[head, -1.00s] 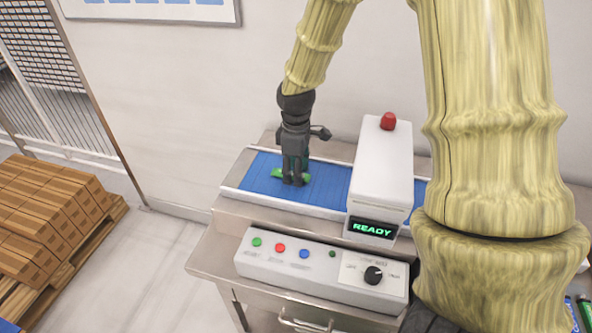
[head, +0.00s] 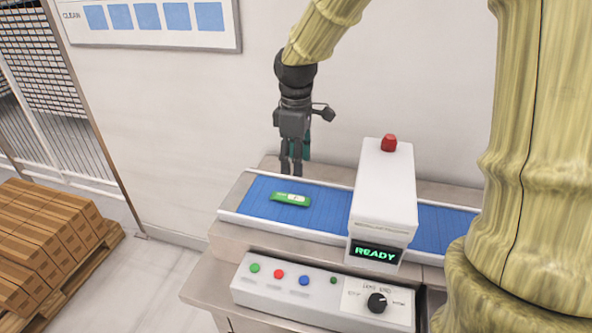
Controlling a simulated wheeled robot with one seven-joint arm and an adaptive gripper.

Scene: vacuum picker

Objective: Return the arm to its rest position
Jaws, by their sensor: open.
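My gripper (head: 291,170) hangs fingers down above the far edge of the blue conveyor belt (head: 330,212). It is open and empty, clear of the belt. A small green packet (head: 291,199) with a pale label lies flat on the belt, just below my gripper and apart from it. My arm runs up from the gripper and out of the top of the picture; another part of it fills the right side.
A white scanner-like housing (head: 384,190) with a red lamp (head: 389,142) straddles the belt; its display reads READY. A control panel (head: 320,295) with coloured buttons and a black knob stands in front. Boxes (head: 45,235) are stacked on a pallet at left. A wall stands behind.

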